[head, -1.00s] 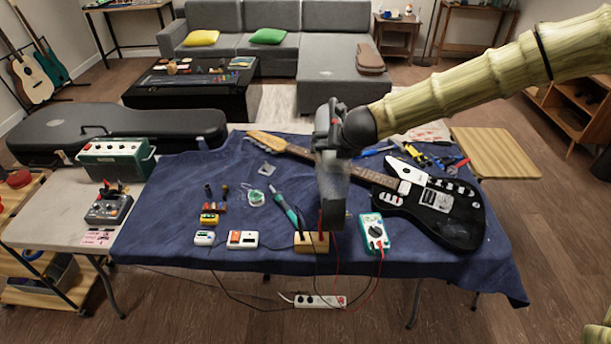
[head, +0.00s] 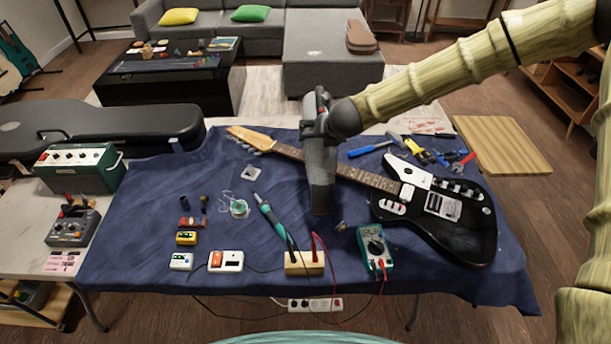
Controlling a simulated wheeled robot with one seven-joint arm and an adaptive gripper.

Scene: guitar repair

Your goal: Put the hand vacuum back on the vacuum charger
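My gripper (head: 318,120) is at the end of the bamboo-textured arm, above the middle of the blue-covered table. A long dark grey body with a small red detail, which looks like the hand vacuum (head: 321,180), hangs upright from it. The body appears held by my gripper, though the fingers are hard to make out against it. It covers part of the guitar neck, and its lower end is over the cloth; I cannot tell the exact height. I cannot pick out a vacuum charger in this view.
A black case (head: 110,130) and green amplifier (head: 75,168) stand left. A wooden top (head: 500,145) is at right.

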